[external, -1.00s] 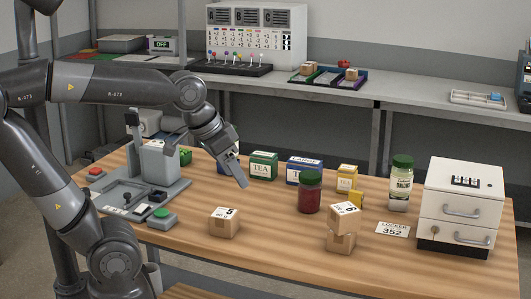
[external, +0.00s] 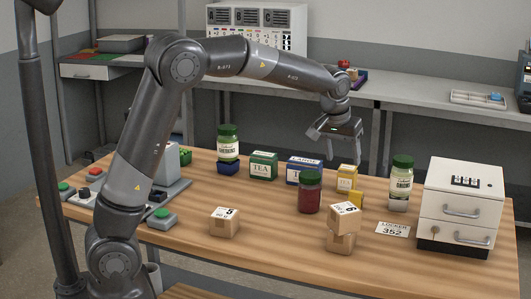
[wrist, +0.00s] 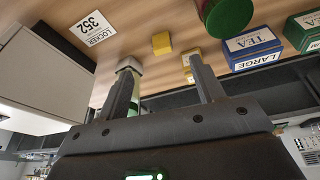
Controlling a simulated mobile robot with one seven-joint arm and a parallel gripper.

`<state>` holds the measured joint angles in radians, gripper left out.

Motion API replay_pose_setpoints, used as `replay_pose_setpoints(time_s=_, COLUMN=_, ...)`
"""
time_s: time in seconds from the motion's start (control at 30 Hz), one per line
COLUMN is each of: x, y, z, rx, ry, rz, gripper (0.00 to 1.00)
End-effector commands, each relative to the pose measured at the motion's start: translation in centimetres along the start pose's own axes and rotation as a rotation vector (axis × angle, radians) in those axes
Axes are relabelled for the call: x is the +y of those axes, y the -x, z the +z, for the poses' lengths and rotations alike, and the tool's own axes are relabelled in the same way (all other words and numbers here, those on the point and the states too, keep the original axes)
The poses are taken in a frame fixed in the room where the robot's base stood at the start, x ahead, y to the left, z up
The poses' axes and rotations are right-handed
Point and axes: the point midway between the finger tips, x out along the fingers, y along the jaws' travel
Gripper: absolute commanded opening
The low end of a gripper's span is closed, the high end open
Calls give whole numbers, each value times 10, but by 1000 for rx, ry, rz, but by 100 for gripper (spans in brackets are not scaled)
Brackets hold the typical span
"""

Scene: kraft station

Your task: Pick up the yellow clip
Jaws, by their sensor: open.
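A small yellow piece, the likely yellow clip (external: 356,199), lies on the wooden table, partly hidden behind the stacked cartons. In the wrist view the clip (wrist: 162,43) shows as a small yellow block on bare table, beyond my fingertips and roughly between them. My gripper (external: 344,154) is open and empty, pointing down above the back part of the table, behind and above the clip. Both fingers of my gripper (wrist: 161,68) show in the wrist view, wide apart. A yellow box (external: 347,177) stands just behind the clip.
A red jar with a green lid (external: 310,193) stands left of the clip. Two stacked cartons (external: 342,228) stand in front of it. A second green-lidded jar (external: 399,184), a locker card (external: 393,230) and a white drawer cabinet (external: 459,205) are to the right. Tea boxes (external: 263,166) stand behind left.

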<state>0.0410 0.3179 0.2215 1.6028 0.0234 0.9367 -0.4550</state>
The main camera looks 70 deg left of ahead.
Motion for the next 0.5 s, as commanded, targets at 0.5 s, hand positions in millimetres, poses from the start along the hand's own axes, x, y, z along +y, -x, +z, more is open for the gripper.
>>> replay_pose_setpoints(time_s=0.5, x=14, y=-75, z=-41, rx=-1, ry=73, rz=-70, gripper=62)
